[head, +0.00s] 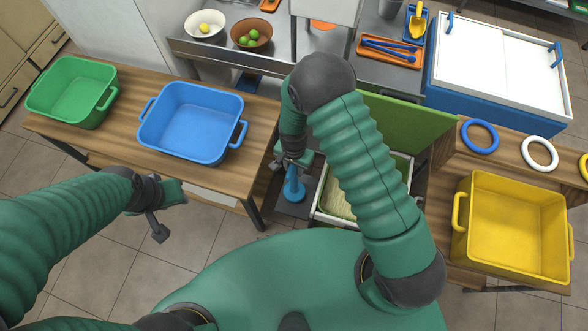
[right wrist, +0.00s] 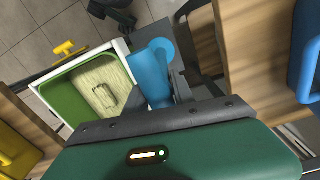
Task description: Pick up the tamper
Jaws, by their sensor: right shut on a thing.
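The tamper (head: 294,188) is a blue tool with a rounded end. In the head view it is below my right gripper (head: 291,163), over the gap between the wooden table and the open bin. My right gripper is shut on it. In the right wrist view the blue tamper (right wrist: 156,66) extends out past the dark gripper edge, and the held part is partly hidden. My left gripper (head: 168,208) hangs in front of the wooden table, apart from the tamper; its finger opening is unclear.
A green-lined bin (head: 338,198) of pale fibre stands right of the tamper. A blue tub (head: 190,116) and a green tub (head: 72,92) stand on the wooden table (head: 245,172). A yellow tub (head: 512,222) is at right. Bowls and utensils sit on the steel counter behind.

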